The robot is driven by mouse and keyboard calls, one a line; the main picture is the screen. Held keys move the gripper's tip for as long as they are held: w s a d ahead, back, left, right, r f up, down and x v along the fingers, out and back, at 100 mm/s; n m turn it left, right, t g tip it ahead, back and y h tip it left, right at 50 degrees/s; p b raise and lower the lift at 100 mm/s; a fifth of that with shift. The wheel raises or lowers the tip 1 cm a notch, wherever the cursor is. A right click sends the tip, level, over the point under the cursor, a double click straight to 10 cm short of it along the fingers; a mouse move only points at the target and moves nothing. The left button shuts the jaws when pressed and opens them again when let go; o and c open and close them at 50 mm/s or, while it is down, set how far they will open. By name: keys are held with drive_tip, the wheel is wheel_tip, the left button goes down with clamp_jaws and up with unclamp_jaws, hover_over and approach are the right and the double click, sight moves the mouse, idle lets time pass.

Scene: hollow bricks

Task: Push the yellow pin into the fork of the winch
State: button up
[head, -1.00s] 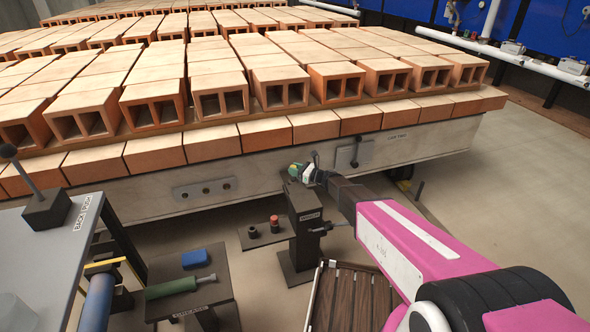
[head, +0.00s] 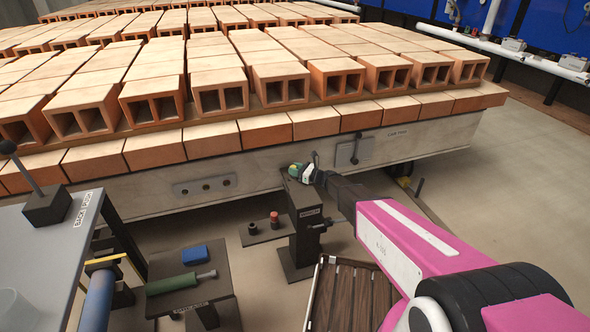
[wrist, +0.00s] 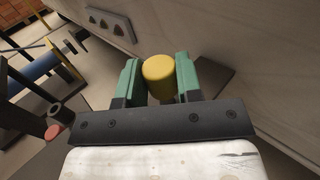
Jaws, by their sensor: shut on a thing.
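The yellow pin (wrist: 159,72) shows its round end between the green fingers of my gripper (wrist: 158,78) in the wrist view. My gripper is shut on it. In the head view my gripper (head: 299,173) is at the top of a dark post (head: 305,225) with a white label and a side handle, which looks like the winch. My gripper hides the top of the post. The fork cannot be made out, and I cannot tell how far the pin is in it.
A pale plank wall (head: 130,195) carrying rows of hollow bricks (head: 220,90) runs close behind my gripper. A low dark stand (head: 262,236) with a red knob is left of the post. A small table (head: 205,290) holds a green tool and a blue block. Open floor lies right.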

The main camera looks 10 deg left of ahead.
drive_tip(key=shift+f, duration=0.25)
drive_tip(key=o, duration=1)
drive_tip(key=shift+d, duration=0.1)
drive_tip(key=v, duration=1)
drive_tip(key=shift+d, duration=0.3)
drive_tip(key=shift+s, duration=0.15)
